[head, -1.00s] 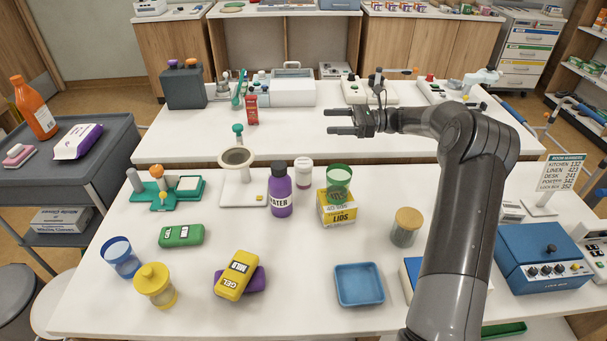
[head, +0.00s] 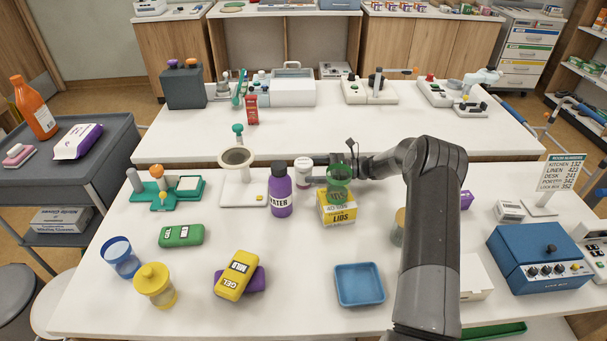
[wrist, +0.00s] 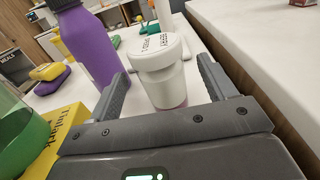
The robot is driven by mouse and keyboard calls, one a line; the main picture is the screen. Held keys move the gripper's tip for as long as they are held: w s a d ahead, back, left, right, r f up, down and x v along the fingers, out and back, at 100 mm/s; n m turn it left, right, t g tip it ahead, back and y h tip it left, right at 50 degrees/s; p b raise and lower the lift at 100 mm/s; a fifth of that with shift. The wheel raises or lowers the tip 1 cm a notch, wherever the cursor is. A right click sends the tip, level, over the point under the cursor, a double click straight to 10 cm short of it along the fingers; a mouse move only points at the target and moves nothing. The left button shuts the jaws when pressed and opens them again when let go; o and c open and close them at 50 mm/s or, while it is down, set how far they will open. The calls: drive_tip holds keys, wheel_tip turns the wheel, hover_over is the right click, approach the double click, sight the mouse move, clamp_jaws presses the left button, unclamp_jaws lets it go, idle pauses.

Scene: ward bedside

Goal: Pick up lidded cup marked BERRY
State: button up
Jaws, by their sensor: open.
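The white lidded cup (head: 303,168) stands upright on the near table, just right of the purple bottle. In the wrist view the cup (wrist: 160,72) shows small dark lettering on its lid, upside down and hard to read, and a pinkish band at its base. My gripper (head: 314,175) is open, low over the table at the cup's right side. In the wrist view the fingers of my gripper (wrist: 162,76) lie on either side of the cup, with gaps showing; I cannot tell how deep it sits between them.
The purple bottle (head: 281,193) stands close to the cup. The table's back edge (wrist: 250,75) lies just behind. A white stand (head: 243,192) is further left.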

sight(298, 172)
drive_tip(key=a, duration=0.3)
drive_tip(key=a+f, duration=0.1)
drive_tip(key=a, duration=0.1)
drive_tip(key=shift+c, duration=0.5)
drive_tip(key=c, duration=1.1)
drive_tip(key=shift+r, duration=0.1)
